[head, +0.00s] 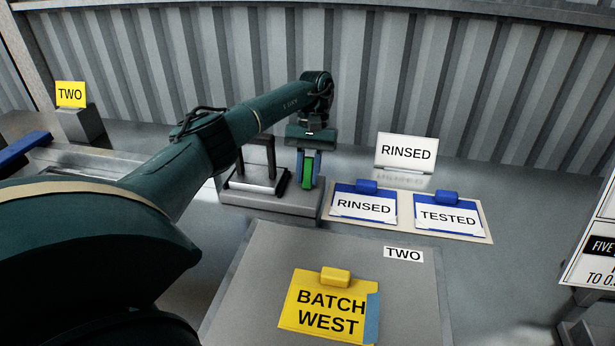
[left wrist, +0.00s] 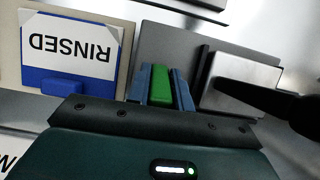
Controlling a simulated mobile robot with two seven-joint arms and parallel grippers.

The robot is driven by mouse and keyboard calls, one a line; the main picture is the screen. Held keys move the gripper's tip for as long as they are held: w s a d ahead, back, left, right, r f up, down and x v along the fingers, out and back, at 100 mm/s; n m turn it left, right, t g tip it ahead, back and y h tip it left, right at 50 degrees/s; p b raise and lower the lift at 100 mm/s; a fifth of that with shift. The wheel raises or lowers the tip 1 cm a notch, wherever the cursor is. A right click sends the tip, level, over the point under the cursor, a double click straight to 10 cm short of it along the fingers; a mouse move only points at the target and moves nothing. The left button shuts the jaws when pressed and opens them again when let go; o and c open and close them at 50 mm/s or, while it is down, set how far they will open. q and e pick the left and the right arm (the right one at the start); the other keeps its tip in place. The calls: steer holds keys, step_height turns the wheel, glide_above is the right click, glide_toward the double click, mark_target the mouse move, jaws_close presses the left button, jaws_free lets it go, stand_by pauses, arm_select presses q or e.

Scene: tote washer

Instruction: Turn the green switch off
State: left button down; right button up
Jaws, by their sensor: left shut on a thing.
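The green switch (head: 308,171) is a green lever on a grey base box (head: 270,200), at the back middle of the bench in the head view. My left gripper (head: 309,183) comes down from above, with its blue fingers on both sides of the green lever, shut on it. In the left wrist view the green switch (left wrist: 160,88) shows between the two fingers (left wrist: 160,80). The gripper hides the lever's upper end. My right gripper is in neither view.
A dark lever frame (head: 258,158) stands left of the green switch on the same base. To the right are a RINSED sign (head: 405,152) and blue RINSED (head: 363,205) and TESTED (head: 448,216) cards. A yellow BATCH WEST card (head: 325,305) lies in front. A corrugated wall stands behind.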

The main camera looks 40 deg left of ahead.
mark_target(308, 163)
arm_select(q)
steer(key=shift+w+a, duration=0.1)
steer(key=shift+w, duration=0.05)
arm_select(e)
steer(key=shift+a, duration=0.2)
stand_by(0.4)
arm_select(q)
steer(key=c, duration=1.2)
jaws_free()
steer(key=shift+c, duration=0.2)
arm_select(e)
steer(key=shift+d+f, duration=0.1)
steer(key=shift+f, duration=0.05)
arm_select(q)
step_height(308, 163, up, 9)
steer(key=p, duration=0.4)
steer(key=shift+f, duration=0.1)
steer(key=shift+r, duration=0.55)
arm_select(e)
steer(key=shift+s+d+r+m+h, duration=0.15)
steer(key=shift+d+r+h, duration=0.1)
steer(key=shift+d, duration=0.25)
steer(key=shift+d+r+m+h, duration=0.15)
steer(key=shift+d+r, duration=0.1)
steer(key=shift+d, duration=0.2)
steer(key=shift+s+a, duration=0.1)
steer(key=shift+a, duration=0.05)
